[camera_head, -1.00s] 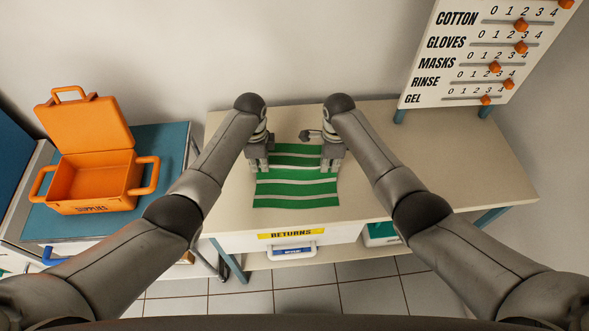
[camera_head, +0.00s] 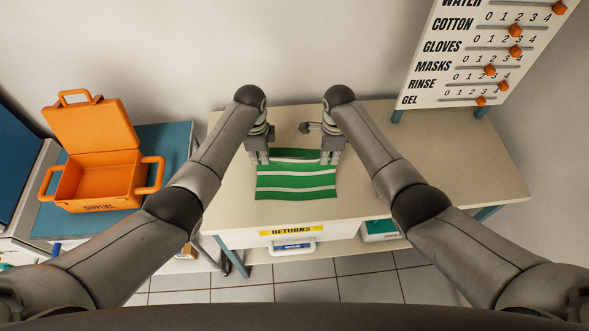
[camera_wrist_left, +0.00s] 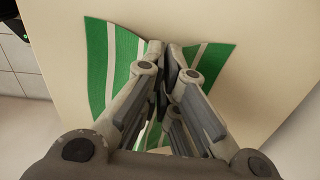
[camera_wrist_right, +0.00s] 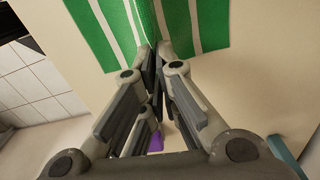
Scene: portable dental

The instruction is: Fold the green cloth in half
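The green cloth (camera_head: 296,181) with white stripes lies on the beige table, its near part flat. Its far part is raised and bent between my grippers. My left gripper (camera_head: 258,159) is at its far left corner, and my right gripper (camera_head: 329,159) is at its far right corner. In the left wrist view the fingers (camera_wrist_left: 163,48) are closed together with cloth (camera_wrist_left: 125,50) on both sides. In the right wrist view the fingers (camera_wrist_right: 157,52) are likewise closed on the cloth (camera_wrist_right: 95,25). The fingers hide the pinched edges.
The table (camera_head: 435,160) is clear to the right. A small grey object (camera_head: 306,127) lies behind the cloth. An open orange case (camera_head: 98,178) stands on a blue top at left. A board with sliders (camera_head: 485,55) stands at back right. A RETURNS label (camera_head: 291,230) marks the table front.

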